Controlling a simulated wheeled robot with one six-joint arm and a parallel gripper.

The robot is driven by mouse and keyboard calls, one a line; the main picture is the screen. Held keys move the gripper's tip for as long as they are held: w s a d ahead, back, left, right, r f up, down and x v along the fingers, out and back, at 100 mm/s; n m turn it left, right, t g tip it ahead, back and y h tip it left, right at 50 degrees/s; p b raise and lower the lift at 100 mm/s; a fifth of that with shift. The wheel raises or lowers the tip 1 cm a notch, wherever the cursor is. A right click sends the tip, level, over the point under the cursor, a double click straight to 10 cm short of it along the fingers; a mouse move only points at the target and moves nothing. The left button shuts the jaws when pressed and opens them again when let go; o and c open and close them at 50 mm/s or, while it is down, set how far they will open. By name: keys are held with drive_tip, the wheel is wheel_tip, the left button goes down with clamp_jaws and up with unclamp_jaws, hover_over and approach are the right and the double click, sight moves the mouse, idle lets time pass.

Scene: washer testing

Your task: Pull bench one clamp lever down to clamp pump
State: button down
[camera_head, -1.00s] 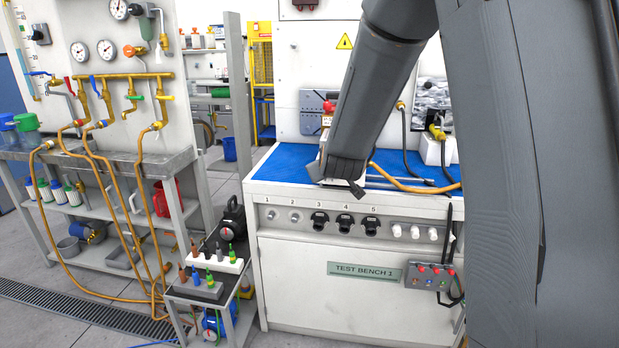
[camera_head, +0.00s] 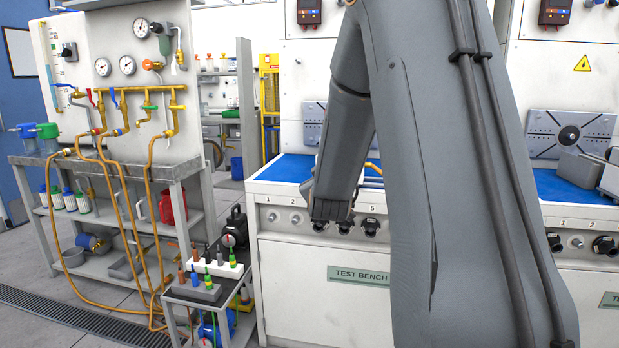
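Test bench one (camera_head: 320,265) stands in the middle, with a blue top (camera_head: 284,168) and a "TEST BENCH 1" plate. My arm covers most of its working area, so its clamp lever and any pump there are hidden. My gripper (camera_head: 330,208) hangs at the lower end of my arm, in front of the bench's front edge and connector row. Its fingers cannot be made out, so I cannot tell whether it is open or shut, or holds anything.
A second bench (camera_head: 587,222) stands at right, with a slotted plate (camera_head: 541,140) behind it. A gauge panel with yellow pipes and hoses (camera_head: 150,180) is at left. A small cart (camera_head: 212,292) with coloured fittings stands before the left end of bench one. Floor shows at lower left.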

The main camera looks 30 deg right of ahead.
drive_tip(key=shift+f, duration=0.15)
idle(0.4)
drive_tip(key=c, duration=1.6)
unclamp_jaws()
drive_tip(key=shift+o, duration=0.2)
drive_tip(key=shift+s, duration=0.15)
drive_tip(key=v, duration=0.7)
drive_tip(key=shift+s+a, duration=0.2)
drive_tip(key=shift+s, duration=0.05)
drive_tip(key=shift+f, duration=0.1)
